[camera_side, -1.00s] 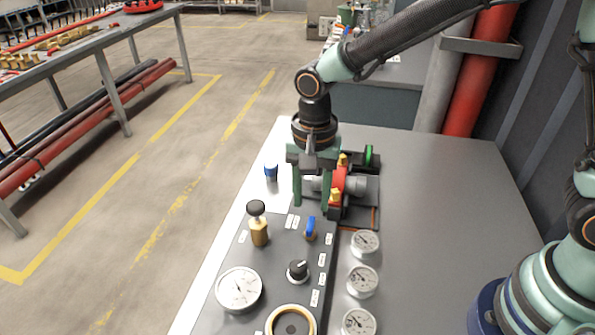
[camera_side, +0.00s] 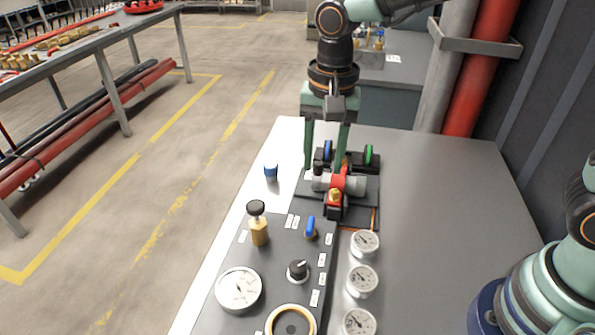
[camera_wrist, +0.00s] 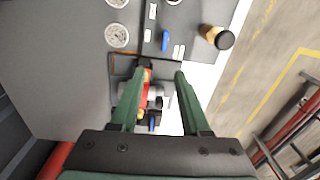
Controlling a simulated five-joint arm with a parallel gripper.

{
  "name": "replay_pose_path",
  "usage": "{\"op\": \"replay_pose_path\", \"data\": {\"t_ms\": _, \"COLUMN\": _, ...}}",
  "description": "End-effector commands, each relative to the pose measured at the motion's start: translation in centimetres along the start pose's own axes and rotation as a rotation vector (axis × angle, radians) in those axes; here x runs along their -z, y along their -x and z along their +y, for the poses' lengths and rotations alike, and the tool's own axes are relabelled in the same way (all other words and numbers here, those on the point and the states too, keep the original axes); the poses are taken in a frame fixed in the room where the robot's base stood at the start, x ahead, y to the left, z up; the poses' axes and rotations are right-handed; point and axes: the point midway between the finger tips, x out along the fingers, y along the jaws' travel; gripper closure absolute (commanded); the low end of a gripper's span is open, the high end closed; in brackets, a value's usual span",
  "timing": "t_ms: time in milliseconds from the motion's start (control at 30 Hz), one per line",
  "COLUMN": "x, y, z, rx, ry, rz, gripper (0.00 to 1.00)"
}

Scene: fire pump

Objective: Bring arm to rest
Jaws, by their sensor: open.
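My gripper (camera_side: 326,146) is open and empty, with its two green fingers pointing down above the back of the pump panel. The red valve body (camera_side: 338,190) with its grey cylinder sits on a dark base plate below and in front of the fingers. A blue wheel (camera_side: 328,151) and a green wheel (camera_side: 368,155) stand behind it. In the wrist view my gripper (camera_wrist: 153,85) shows its fingers apart, with the red valve body (camera_wrist: 147,88) between them in the picture. My gripper appears to be above the fittings; exact clearance is hard to tell.
The control panel (camera_side: 246,257) carries a brass knob (camera_side: 259,224), a blue lever (camera_side: 311,228), a black dial (camera_side: 297,270) and gauges. A blue cap (camera_side: 271,172) stands at the table's left edge. The grey table (camera_side: 450,205) is clear on the right.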

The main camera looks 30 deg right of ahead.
Motion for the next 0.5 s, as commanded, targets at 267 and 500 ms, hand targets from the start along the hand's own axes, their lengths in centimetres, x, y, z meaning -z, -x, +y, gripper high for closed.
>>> {"op": "replay_pose_path", "data": {"t_ms": 267, "x": 3.6, "y": 4.7, "z": 6.8, "rx": 0.131, "ry": 0.268, "rz": 0.125, "gripper": 0.54}}
{"op": "replay_pose_path", "data": {"t_ms": 500, "x": 5.0, "y": 6.5, "z": 12.8, "rx": 0.172, "ry": 0.512, "rz": 0.288, "gripper": 0.54}}
